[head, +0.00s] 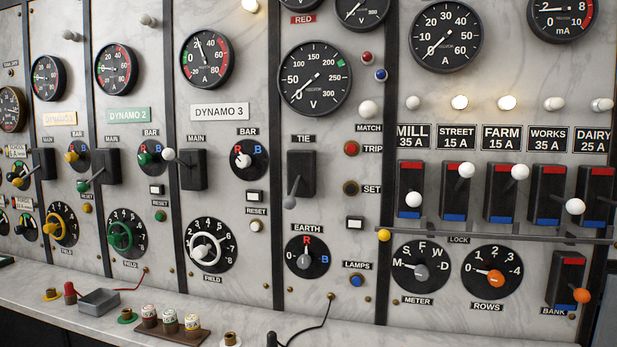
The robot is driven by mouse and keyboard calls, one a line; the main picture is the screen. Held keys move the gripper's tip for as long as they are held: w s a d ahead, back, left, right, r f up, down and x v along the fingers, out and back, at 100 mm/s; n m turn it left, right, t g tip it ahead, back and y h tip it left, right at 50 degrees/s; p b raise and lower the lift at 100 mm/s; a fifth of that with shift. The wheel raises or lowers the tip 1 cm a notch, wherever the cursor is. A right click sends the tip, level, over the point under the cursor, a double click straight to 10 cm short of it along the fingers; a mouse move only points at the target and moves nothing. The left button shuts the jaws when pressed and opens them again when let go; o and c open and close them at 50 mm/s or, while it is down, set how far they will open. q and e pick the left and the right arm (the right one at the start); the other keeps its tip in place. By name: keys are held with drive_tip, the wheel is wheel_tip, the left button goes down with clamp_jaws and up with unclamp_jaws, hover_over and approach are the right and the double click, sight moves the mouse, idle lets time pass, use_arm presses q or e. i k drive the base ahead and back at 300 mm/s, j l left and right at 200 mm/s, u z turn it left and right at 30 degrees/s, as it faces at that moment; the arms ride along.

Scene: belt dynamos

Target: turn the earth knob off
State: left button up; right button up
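The earth knob (304,261) is a small grey knob on a round black dial (318,267) under the EARTH label, low in the middle of the panel. The dial is marked 0 at the left, a red R at the top and a blue B at the right. The knob's pointer appears to point up at the R. Nothing covers the knob. Neither of my grippers shows in the head view.
The tie switch (301,174) has its lever hanging down just above the earth dial. The meter dial (421,264) is to the right. A marble ledge (250,319) below carries a grey tray (99,301), coloured plugs and a black cable (318,324).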

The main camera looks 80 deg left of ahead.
sight(303, 261)
drive_tip(key=u, duration=2.6)
